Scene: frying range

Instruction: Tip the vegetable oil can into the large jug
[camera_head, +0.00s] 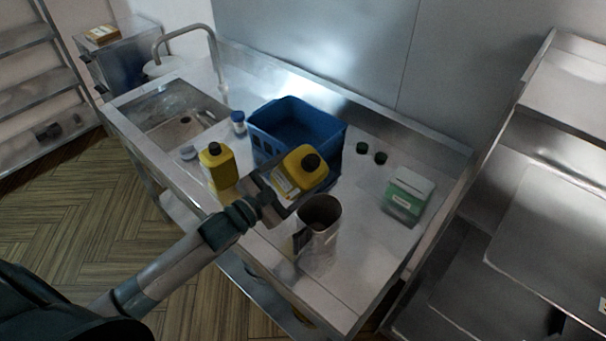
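My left gripper (283,190), on the arm from lower left, is shut on a yellow can (298,178) with a black cap and a pale label. This can is tilted and held above the worktop, just behind and left of the large jug. The large jug (322,242) is a grey metal vessel standing upright, its dark open mouth facing up. A second yellow can (218,164) with a black cap stands upright to the left. I cannot read either label to tell which holds vegetable oil. My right gripper is out of view.
A blue crate (268,147) stands right behind the held can. A green and white box (408,192) and two small dark lids (371,153) are on the right. A sink (172,118) with a tap and a small blue-capped bottle (238,122) are at left.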

